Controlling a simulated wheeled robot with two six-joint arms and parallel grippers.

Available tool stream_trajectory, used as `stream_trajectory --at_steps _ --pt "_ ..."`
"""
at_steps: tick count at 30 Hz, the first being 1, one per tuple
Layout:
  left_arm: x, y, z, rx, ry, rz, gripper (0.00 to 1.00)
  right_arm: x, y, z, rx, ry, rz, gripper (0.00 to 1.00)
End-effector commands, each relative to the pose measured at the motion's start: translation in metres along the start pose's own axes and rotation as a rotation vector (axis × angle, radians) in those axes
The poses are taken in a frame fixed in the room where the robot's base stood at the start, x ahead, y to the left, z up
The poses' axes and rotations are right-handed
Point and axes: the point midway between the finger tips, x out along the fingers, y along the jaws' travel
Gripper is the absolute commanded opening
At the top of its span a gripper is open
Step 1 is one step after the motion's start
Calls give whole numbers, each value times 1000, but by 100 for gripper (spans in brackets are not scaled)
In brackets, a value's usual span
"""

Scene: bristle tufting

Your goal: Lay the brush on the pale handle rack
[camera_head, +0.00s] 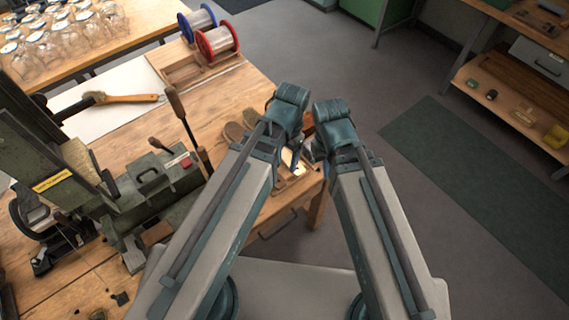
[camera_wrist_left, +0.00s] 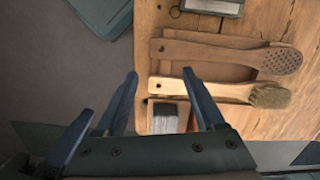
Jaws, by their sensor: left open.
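A brush with a pale wooden handle (camera_wrist_left: 205,89) and a tan bristle tuft (camera_wrist_left: 270,97) lies on a wooden rack at the table's edge, in the left wrist view. A darker wooden brush (camera_wrist_left: 220,52) with a perforated head lies parallel, just above it in that view. My left gripper (camera_wrist_left: 160,74) is open and empty, its fingers either side of the pale handle's end in the picture; I see no contact. In the head view the two brush heads (camera_head: 242,124) show beside my left wrist. My right gripper (camera_head: 314,150) is close beside the left, its fingers largely hidden.
Another brush (camera_head: 125,98) lies on a white sheet. A green machine (camera_head: 150,180) with upright levers stands on the left, and red and blue spools (camera_head: 217,40) at the back.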

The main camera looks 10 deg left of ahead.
Motion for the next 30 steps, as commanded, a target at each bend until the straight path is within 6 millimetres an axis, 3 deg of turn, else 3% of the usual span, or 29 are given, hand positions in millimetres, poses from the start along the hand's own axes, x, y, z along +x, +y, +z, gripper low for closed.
stream_trajectory --at_steps 3,9,30 --pt "1 12 13 -153 13 -34 71 0 0 0 0 0 0 0" --pt "1 17 18 -274 26 -58 71 0 0 0 0 0 0 0" --pt "1 17 17 -281 26 -57 71 0 0 0 0 0 0 0"
